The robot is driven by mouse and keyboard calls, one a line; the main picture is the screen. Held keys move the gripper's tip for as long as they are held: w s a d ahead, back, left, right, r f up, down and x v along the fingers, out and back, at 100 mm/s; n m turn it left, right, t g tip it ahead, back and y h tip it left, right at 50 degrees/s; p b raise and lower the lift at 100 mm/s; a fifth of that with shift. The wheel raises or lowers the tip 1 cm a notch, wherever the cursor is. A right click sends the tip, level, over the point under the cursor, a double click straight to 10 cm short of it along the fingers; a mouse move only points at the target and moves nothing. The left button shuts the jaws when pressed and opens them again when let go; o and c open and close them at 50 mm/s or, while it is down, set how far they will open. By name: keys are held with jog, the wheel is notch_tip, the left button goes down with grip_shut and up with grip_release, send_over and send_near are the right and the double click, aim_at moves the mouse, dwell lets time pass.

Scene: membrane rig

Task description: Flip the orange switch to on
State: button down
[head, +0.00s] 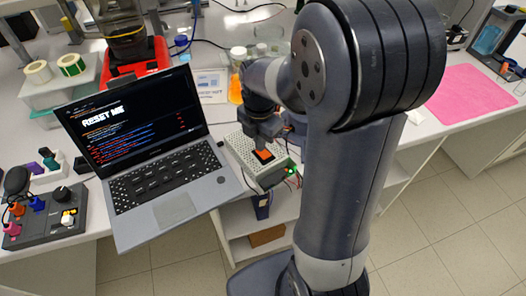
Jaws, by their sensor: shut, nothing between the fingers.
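The orange switch (263,155) sits in a dark surround on top of a light grey-green perforated box (244,156) near the bench's front edge. A small green light (290,171) glows at the box's right front corner. My gripper (265,143) is shut and empty, its tips right above the far edge of the switch. I cannot tell whether they touch it. The gripper and arm hide part of the box's back right side. Which way the switch is tipped is too small to tell.
An open laptop (168,190) with "RESET ME" on its screen stands just left of the box. A black control panel (48,217) with plugs is at far left. Jars, one with orange liquid (236,88), stand behind. A pink mat (468,93) lies at right.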

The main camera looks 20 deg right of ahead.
notch_tip(320, 180, up, 7)
jog(key=p, duration=0.5)
jog(key=shift+p, duration=0.4)
jog(key=shift+f, duration=0.15)
notch_tip(320, 180, down, 7)
jog(key=b, duration=0.6)
jog(key=shift+r, duration=0.2)
